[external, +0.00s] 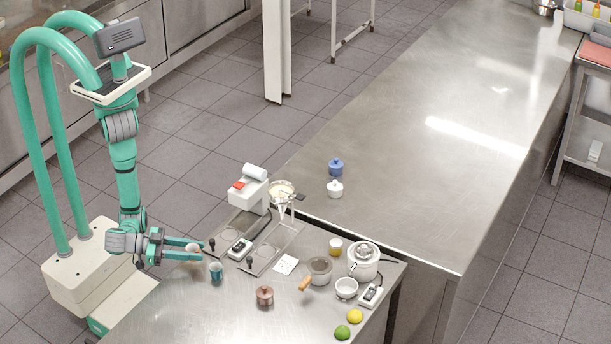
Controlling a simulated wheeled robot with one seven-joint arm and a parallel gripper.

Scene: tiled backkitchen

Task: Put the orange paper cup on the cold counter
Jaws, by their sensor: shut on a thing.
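My gripper (190,251) reaches over the left end of the near steel counter (215,318). It is shut on a small paper cup (194,248), which looks pale with a tan-orange tint and is partly hidden by the fingers. Its exact colour is hard to tell at this size. A teal cup (215,271) stands just right of the fingers. The long steel counter (420,170) lies beyond; no label shows which counter is the cold one.
The near counter holds a white machine (250,188), a funnel stand (282,193), a wood-handled pot (319,270), a white cooker (364,260), a copper pot (265,295), a lemon (355,316) and a lime (342,332).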

